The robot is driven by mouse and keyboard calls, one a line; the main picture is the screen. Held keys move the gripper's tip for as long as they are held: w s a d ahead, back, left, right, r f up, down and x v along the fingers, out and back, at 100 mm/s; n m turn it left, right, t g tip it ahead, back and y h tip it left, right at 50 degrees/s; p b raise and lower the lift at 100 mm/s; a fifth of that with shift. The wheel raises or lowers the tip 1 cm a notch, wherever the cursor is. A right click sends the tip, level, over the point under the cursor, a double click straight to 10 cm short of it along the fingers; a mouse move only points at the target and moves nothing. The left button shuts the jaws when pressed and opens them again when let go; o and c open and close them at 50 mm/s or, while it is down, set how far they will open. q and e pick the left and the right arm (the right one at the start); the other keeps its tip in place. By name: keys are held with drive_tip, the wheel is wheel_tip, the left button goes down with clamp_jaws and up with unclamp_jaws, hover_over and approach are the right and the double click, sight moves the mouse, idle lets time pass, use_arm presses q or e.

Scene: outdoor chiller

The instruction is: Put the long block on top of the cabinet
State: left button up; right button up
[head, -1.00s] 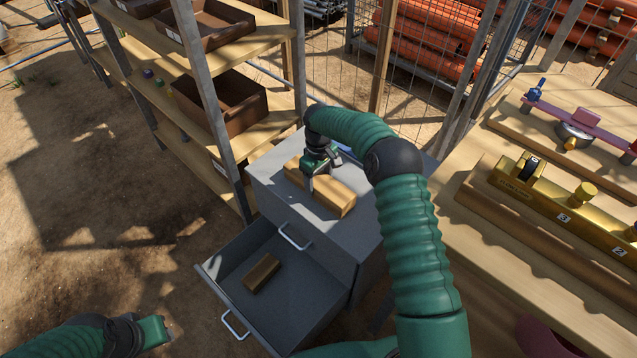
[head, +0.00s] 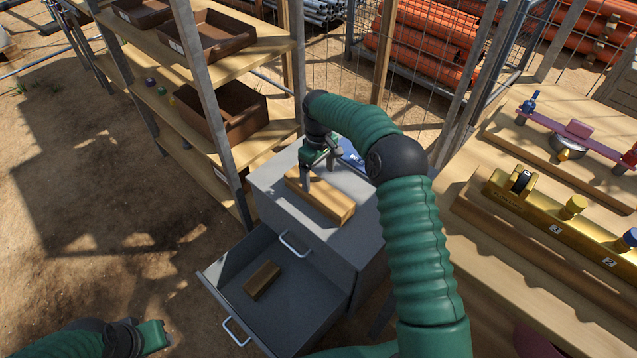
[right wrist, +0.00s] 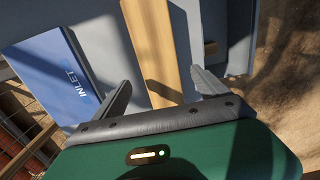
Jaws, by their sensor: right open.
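The long wooden block (head: 328,200) lies flat on top of the grey cabinet (head: 345,240). My right gripper (head: 322,184) is open just above the block's far end. In the right wrist view the long block (right wrist: 152,50) runs between the two spread fingers of the right gripper (right wrist: 162,90), with gaps on both sides. A shorter wooden block (head: 262,279) lies in the cabinet's open lower drawer (head: 290,300). My left gripper (head: 152,337) is at the bottom left, away from the cabinet; its jaws are not clear.
A blue panel marked INLET (right wrist: 60,70) lies beside the long block on the cabinet. A wooden shelf rack (head: 215,45) with brown bins stands at the left. A workbench (head: 470,225) with brass fittings is at the right. Bare ground is open at the left.

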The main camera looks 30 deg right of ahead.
sight(318, 188)
drive_tip(key=s+a+r+t, duration=0.1)
drive_tip(key=s+a+r, duration=0.6)
drive_tip(key=s+a, duration=0.1)
drive_tip(key=s+a+f+m, duration=0.1)
drive_tip(key=s+m, duration=0.1)
drive_tip(key=s, duration=0.7)
drive_tip(key=s+a+f+m+t, duration=0.1)
drive_tip(key=s+a+m, duration=0.1)
drive_tip(key=s, duration=0.8)
drive_tip(key=shift+s+t+p, duration=0.2)
drive_tip(key=shift+t+p, duration=0.1)
drive_tip(key=shift+p, duration=0.05)
